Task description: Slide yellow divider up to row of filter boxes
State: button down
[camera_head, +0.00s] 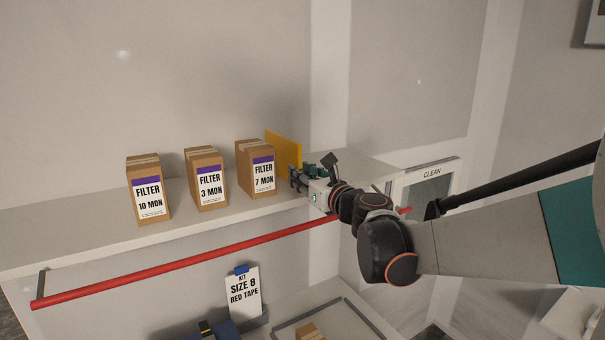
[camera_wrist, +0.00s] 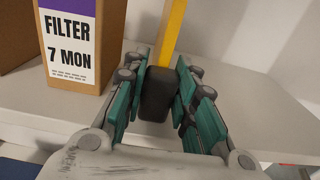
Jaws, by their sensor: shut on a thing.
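The yellow divider (camera_head: 284,149) stands upright on the shelf, just right of the filter box marked 7 MON (camera_head: 256,168). My gripper (camera_head: 300,180) is at the divider's front end. In the wrist view, the gripper's teal fingers (camera_wrist: 160,95) are on both sides of the divider's dark front block, below its yellow panel (camera_wrist: 173,32), and are shut on it. The 7 MON box (camera_wrist: 84,45) is left of the fingers there. Boxes marked 3 MON (camera_head: 207,178) and 10 MON (camera_head: 149,190) stand farther left, with gaps between the boxes. The divider's lower part is hidden in the head view.
The shelf (camera_head: 95,213) carries the boxes; a red rail (camera_head: 190,262) runs along below its front edge. A bin marked CLEAN (camera_head: 432,174) is at the right. A tag reading SIZE 8 RED TAPE (camera_head: 244,292) stands below. The shelf right of the gripper is clear.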

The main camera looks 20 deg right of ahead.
jog(key=shift+s+a, duration=0.2)
jog(key=shift+a, duration=0.3)
jog(key=c, duration=1.3)
grip_release()
jog(key=shift+w+a, duration=0.1)
jog(key=w+d+p, duration=0.1)
jog(key=d, duration=0.7)
jog(key=w+d+p, duration=0.1)
jog(key=d, duration=0.8)
jog(key=w+d+p, duration=0.1)
jog(key=d, duration=0.8)
jog(key=shift+w+d+r, duration=0.1)
jog(key=shift+w+d, duration=0.15)
jog(key=shift+w, duration=0.15)
jog(key=s, duration=0.4)
jog(key=s+d+b, duration=0.1)
jog(key=s, duration=0.4)
jog(key=s+d+b, duration=0.1)
jog(key=s, duration=0.3)
jog(key=shift+s, duration=0.35)
